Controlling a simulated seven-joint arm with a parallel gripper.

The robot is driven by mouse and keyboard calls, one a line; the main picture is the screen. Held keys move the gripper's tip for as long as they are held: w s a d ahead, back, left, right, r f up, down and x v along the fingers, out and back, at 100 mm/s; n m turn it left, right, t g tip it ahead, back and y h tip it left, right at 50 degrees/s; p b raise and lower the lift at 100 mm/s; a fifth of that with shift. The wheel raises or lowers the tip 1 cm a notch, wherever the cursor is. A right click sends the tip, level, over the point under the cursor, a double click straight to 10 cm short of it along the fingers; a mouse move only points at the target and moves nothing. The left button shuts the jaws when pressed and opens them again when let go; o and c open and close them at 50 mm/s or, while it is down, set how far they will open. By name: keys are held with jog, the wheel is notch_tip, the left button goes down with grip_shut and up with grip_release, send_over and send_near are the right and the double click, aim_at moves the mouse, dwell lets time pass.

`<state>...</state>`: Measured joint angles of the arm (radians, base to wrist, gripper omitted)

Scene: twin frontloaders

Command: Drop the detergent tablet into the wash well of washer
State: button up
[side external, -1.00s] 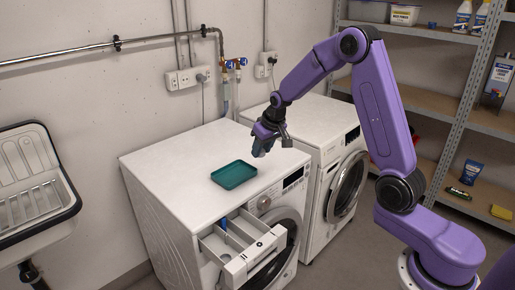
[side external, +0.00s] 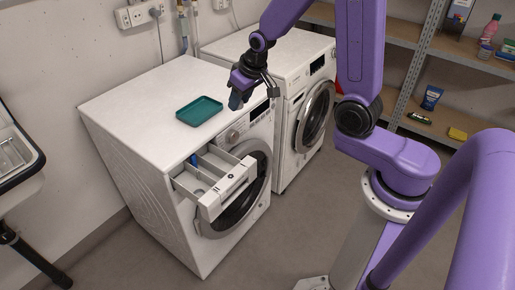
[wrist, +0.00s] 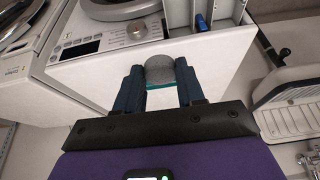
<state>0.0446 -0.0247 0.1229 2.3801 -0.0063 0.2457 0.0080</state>
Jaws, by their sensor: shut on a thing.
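The detergent tablet (wrist: 160,68) is a grey, speckled, rounded piece between my fingertips in the wrist view. My gripper (side external: 238,98) is shut on it and holds it above the top of the left washer (side external: 130,105), to the right of the tray; the gripper also shows in the wrist view (wrist: 160,88). That washer's detergent drawer (side external: 238,180) is pulled out at the front, with open compartments and a blue part (side external: 195,159) inside. The drawer also shows at the top of the wrist view (wrist: 181,14). Which compartment is the wash well cannot be told.
A teal tray (side external: 200,111) lies on the washer top, apparently empty; a teal strip shows under the tablet in the wrist view. A second white washer (side external: 290,60) stands at the right. A sink (wrist: 292,105) stands to the other side. Shelves (side external: 415,55) stand behind.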

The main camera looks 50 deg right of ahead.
jog(key=shift+s+a+f, duration=0.1)
jog(key=shift+s+a, duration=0.25)
jog(key=shift+s, duration=0.5)
jog(key=shift+s+a+f, duration=0.1)
jog(key=shift+s+a, duration=0.2)
jog(key=shift+s, duration=0.5)
jog(key=w+a+f+n+g+y, duration=0.1)
jog(key=w+a+n+y, duration=0.15)
jog(key=a+n, duration=0.3)
jog(key=w+a+f+n+y, duration=0.1)
jog(key=w+a+n, duration=0.25)
jog(key=a, duration=0.35)
jog(key=shift+s+a+f, duration=0.1)
jog(key=shift+s+f, duration=0.15)
jog(key=shift+f, duration=1.25)
jog(key=shift+s+f, duration=0.2)
jog(key=shift+f, duration=1.25)
jog(key=o, duration=1.1)
